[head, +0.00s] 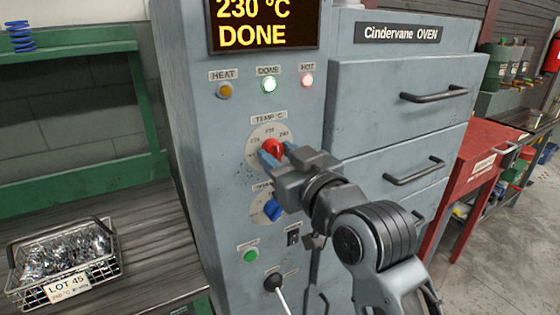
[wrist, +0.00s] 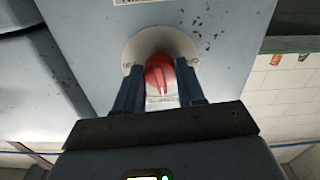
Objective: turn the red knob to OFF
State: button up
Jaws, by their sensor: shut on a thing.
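The red knob (head: 271,148) sits on the round white TEMP °C dial (head: 256,135) on the oven's grey control panel. It also shows in the wrist view (wrist: 160,74), between my two blue fingers. My gripper (head: 274,155) is shut on the red knob, one finger on each side. In the head view the fingers and gripper body hide part of the knob and dial. In the wrist view a pale line runs along the knob's face toward the bottom of the picture. The dial marks are partly covered, and I cannot read an OFF mark.
A display (head: 262,25) above reads 230 °C DONE. The DONE lamp (head: 269,85) and HOT lamp (head: 307,81) glow. A blue knob (head: 272,209) sits just below my gripper, with a lever (head: 274,282) lower down. A wire basket (head: 62,262) stands on the left bench.

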jog(key=n+b, duration=0.4)
jog(key=n, duration=0.1)
jog(key=shift+f, duration=0.15)
jog(key=n+b, duration=0.3)
jog(key=n, duration=0.1)
jog(key=shift+w+d+n+b, duration=0.1)
jog(key=shift+n+b, duration=0.3)
jog(key=n+b, duration=0.3)
jog(key=n, duration=0.1)
jog(key=shift+n, duration=0.3)
jog(key=n+b, duration=0.2)
jog(key=n, duration=0.2)
jog(key=shift+r+b, duration=0.2)
jog(key=shift+b, duration=0.15)
jog(key=shift+n, duration=0.3)
jog(key=o, duration=1)
jog(key=shift+o, duration=0.2)
